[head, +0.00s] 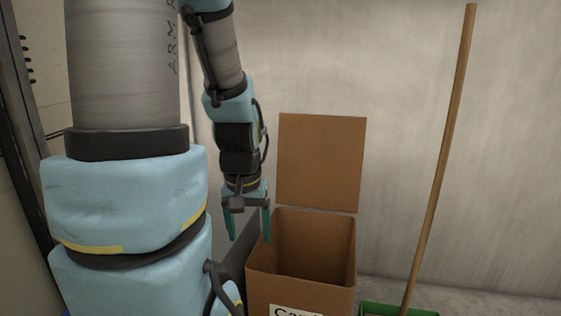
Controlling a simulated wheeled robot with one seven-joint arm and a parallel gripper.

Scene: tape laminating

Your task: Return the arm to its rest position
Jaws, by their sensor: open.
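My gripper (249,225) hangs pointing down in the head view, left of the middle.
The box's brown flap (321,162) stands upright behind its opening; the visible inside looks empty. A grey wall (510,150) closes off the back.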

